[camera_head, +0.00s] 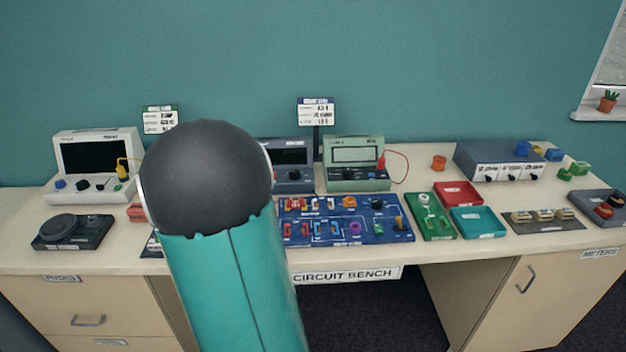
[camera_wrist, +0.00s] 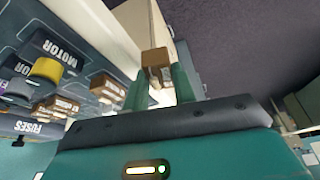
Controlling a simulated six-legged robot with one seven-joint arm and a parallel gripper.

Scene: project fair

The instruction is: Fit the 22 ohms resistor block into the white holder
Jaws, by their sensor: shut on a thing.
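My gripper (camera_wrist: 158,80) shows in the wrist view with its two teal fingers shut on a small brown block (camera_wrist: 155,58). I cannot read a value on the block, so I cannot tell whether it is the 22 ohms resistor. The held block appears near the board's edge, with the bench front and dark floor behind it. I cannot pick out the white holder. In the head view, my arm hides my gripper and the held block.
Meters stand behind.

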